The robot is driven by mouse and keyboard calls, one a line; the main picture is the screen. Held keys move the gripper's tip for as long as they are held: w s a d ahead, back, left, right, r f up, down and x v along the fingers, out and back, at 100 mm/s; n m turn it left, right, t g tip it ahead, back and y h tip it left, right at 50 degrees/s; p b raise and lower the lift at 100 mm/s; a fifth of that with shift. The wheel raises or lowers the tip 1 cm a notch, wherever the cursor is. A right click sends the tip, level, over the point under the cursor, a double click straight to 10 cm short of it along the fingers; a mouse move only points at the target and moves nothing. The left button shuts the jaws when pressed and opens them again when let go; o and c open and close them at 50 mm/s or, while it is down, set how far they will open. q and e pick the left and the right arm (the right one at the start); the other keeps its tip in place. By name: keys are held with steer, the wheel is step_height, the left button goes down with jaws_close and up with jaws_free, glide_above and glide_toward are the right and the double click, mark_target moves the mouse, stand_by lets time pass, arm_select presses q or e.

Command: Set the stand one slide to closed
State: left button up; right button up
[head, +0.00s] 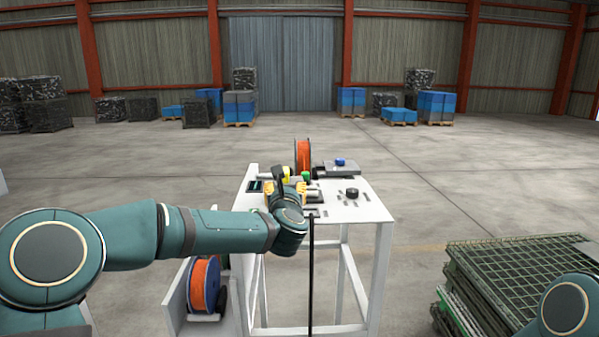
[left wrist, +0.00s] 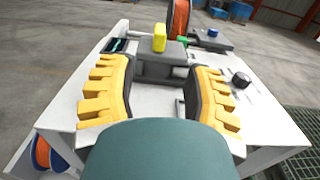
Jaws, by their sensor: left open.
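A white stand (head: 375,210) carries several coloured controls. In the left wrist view, a grey block with an upright yellow handle (left wrist: 159,38) sits just beyond my left gripper (left wrist: 162,68). A grey plate with a blue knob (left wrist: 213,33) lies farther back to the right; the blue knob also shows in the head view (head: 340,161). I cannot tell which of these is the stand one slide. My left gripper is open over the stand top, its yellow-padded fingers apart with nothing between them. In the head view the gripper (head: 286,189) partly hides the controls. My right gripper is out of view.
A black knob (head: 352,193) stands on the right of the top, and a green knob (head: 306,176) near the middle. An orange spool (head: 303,155) rises at the back; another (head: 204,286) sits low left. Green mesh crates (head: 520,265) are at right.

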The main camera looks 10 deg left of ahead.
mark_target(285, 170)
arm_select(q)
steer(key=shift+d, duration=0.1)
steer(key=shift+w, duration=0.2)
steer(key=w+a+p, duration=0.1)
steer(key=w, duration=0.3)
steer(key=w+a+p, duration=0.1)
steer(key=w, duration=0.3)
steer(key=w+a+p, duration=0.1)
steer(key=w, duration=0.4)
steer(key=shift+w+p, duration=0.1)
steer(key=shift+p, duration=0.25)
steer(key=shift+c, duration=0.4)
jaws_close()
